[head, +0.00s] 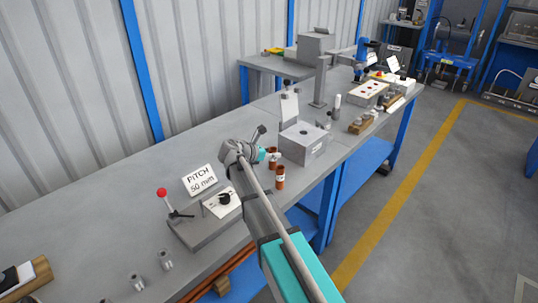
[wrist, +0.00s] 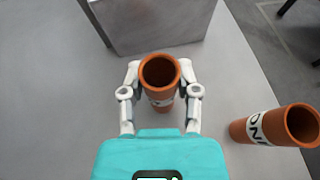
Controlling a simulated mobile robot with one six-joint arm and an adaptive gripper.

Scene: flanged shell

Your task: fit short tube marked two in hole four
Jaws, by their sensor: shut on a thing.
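My gripper (wrist: 160,88) is shut on an orange-brown short tube (wrist: 162,97), which stands upright between the fingers with its open top facing the wrist camera. A pale label shows on its side, but its marking is not readable. In the head view my gripper (head: 268,154) is beside this tube (head: 272,162) on the bench. A second orange-brown tube (wrist: 275,125) stands to the right, apart from the gripper, with a white label partly readable as letters. It also shows in the head view (head: 280,178). I cannot make out which hole is four.
A grey block (head: 303,144) with a dark round hole in its top stands just behind the tubes; its side (wrist: 150,28) shows in the wrist view. A "PITCH 50 mm" sign (head: 200,180) and a red-knobbed lever fixture (head: 204,230) are at left. The bench edge lies to the right.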

